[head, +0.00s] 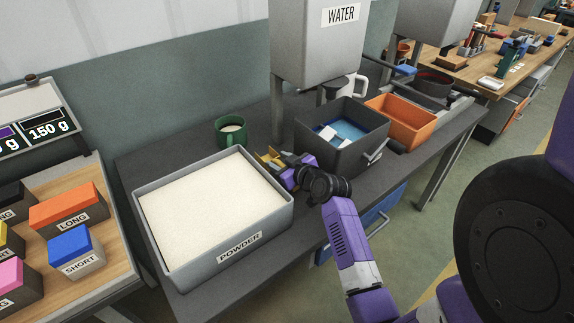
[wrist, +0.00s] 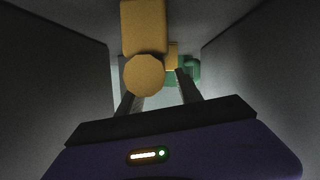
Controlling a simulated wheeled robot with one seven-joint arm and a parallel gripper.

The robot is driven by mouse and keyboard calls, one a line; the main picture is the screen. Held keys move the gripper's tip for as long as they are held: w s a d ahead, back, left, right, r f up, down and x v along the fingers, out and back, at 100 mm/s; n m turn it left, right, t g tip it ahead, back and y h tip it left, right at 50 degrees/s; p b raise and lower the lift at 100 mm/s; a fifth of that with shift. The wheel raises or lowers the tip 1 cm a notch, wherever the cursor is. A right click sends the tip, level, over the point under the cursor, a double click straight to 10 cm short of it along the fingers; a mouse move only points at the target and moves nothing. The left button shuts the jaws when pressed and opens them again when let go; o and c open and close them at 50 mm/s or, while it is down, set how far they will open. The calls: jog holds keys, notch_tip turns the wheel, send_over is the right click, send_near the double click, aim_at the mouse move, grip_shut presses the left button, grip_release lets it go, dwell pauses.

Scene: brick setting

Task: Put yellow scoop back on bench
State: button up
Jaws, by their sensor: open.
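The yellow scoop (head: 268,160) is in the gap between the powder bin (head: 146,228) and the dark grey bin (head: 322,146). In the wrist view, the yellow scoop (wrist: 144,28) shows large at the top centre, its round end overlapping my left finger. My gripper (head: 286,174) reaches low into this gap, close to the scoop. In the wrist view my gripper (wrist: 162,88) has its two fingers apart. The grey bench (head: 205,288) carries the bins. Whether the scoop touches the bench or a finger cannot be told.
A green mug (head: 231,132) stands behind the powder bin; it also shows in the wrist view (wrist: 193,70). An orange bin (head: 408,122) stands right of the grey bin. The water tank (head: 318,50) hangs above. Bin walls flank my gripper closely.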

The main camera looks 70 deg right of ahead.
jog(key=b+v, duration=0.1)
jog(key=v, duration=1.1)
